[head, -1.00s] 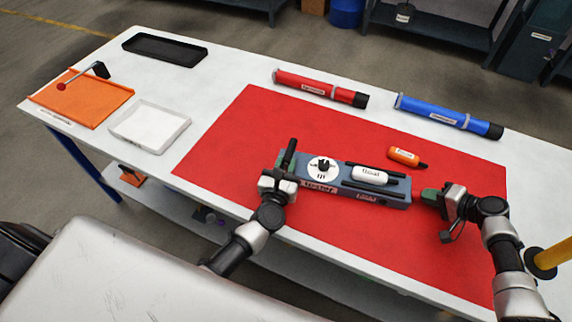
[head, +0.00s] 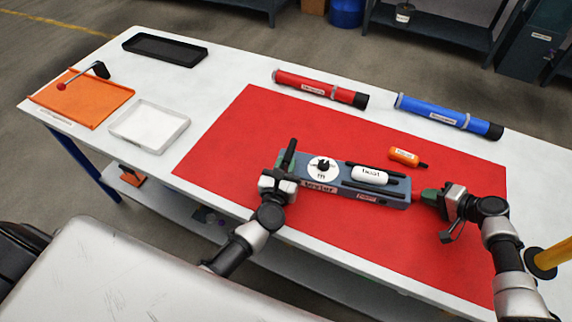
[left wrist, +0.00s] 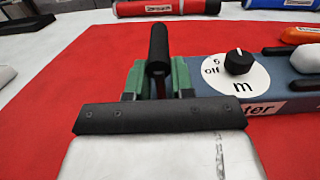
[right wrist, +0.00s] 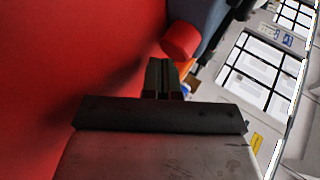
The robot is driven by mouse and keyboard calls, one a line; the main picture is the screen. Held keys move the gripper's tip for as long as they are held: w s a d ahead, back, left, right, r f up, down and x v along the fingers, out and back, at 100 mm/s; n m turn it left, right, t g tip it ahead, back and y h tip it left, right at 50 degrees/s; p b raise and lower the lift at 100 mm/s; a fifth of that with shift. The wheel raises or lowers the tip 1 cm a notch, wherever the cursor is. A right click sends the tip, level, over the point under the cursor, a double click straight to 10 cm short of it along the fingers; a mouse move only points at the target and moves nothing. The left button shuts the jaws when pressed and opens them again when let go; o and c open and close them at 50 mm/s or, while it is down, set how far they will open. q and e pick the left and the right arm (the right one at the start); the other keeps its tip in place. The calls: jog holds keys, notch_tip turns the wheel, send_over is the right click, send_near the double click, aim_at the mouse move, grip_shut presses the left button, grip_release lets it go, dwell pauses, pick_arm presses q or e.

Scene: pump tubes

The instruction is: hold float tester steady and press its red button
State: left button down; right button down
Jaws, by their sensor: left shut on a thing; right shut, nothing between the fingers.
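The blue-grey float tester (head: 335,187) lies on the red mat with a white dial and black knob (left wrist: 238,62). A white float (head: 370,174) lies on its right part between black bars. My left gripper (head: 287,165) is shut on the black handle (left wrist: 158,50) at the tester's left end. My right gripper (head: 428,197) is shut and empty at the tester's right end. In the right wrist view its fingertips (right wrist: 161,75) are just short of the red button (right wrist: 180,41); I cannot tell whether they touch. The button is hidden in the head view.
The red mat (head: 230,140) has free room left of the tester. An orange tool (head: 404,155) lies behind it. A red tube (head: 318,88) and a blue tube (head: 447,115) lie at the back. Trays, including a white one (head: 150,125), stand at left.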

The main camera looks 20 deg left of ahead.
jog(key=shift+a, duration=0.15)
dwell(0.4)
jog(key=shift+a, duration=0.5)
dwell(0.4)
jog(key=shift+d, duration=0.6)
jog(key=shift+w+d, duration=0.15)
jog(key=shift+d, duration=1.4)
jog(key=shift+w+d, duration=0.1)
jog(key=shift+d, duration=1.4)
pick_arm(q)
jog(key=c, duration=0.9)
grip_release()
